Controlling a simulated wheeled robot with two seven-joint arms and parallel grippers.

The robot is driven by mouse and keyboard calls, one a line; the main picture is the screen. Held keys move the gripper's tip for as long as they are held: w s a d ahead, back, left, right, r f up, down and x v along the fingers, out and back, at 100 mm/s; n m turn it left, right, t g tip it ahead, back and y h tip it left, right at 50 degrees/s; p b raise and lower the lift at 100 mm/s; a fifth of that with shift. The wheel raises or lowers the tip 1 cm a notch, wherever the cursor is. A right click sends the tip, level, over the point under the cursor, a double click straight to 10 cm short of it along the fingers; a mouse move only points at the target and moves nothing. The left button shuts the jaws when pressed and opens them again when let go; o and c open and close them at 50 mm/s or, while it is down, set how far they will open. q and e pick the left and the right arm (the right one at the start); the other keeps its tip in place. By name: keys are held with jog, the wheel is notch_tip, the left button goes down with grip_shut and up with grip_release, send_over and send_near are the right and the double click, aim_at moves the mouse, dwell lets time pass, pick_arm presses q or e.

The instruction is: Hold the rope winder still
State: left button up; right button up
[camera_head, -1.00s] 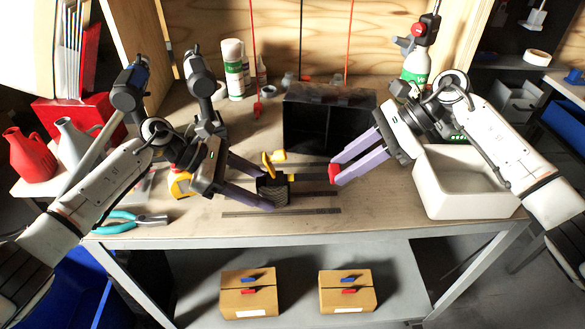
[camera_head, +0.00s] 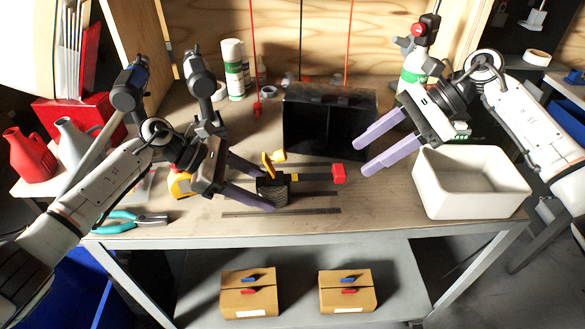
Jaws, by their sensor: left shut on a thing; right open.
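The rope winder (camera_head: 271,190) is a dark, ridged block with yellow parts on top, lying on the workbench left of centre. A dark bar reaches right from it and ends in a red block (camera_head: 339,173). My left gripper (camera_head: 262,186) is shut on the winder, with its purple fingers on either side of it. My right gripper (camera_head: 364,156) is open and empty, to the right of the red block and apart from it. The winder's lower side is partly hidden by my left fingers.
A black open box (camera_head: 330,122) stands behind the winder. A white bin (camera_head: 470,205) sits at the bench's right. Pliers (camera_head: 130,221) and a yellow tape measure (camera_head: 180,184) lie at the left. Flat metal strips (camera_head: 281,212) lie in front.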

pick_arm(q)
jog(key=shift+s+a+f, duration=0.1)
jog(key=shift+s+f, duration=0.05)
jog(key=shift+f, duration=0.25)
jog(key=o, duration=1.6)
jog(key=shift+o, duration=0.6)
jog(key=shift+r, duration=0.15)
pick_arm(e)
jog(key=v, duration=0.6)
jog(key=shift+d+r, duration=0.25)
jog(key=shift+d, duration=0.05)
pick_arm(q)
jog(key=shift+r, duration=0.1)
jog(key=v, duration=1.2)
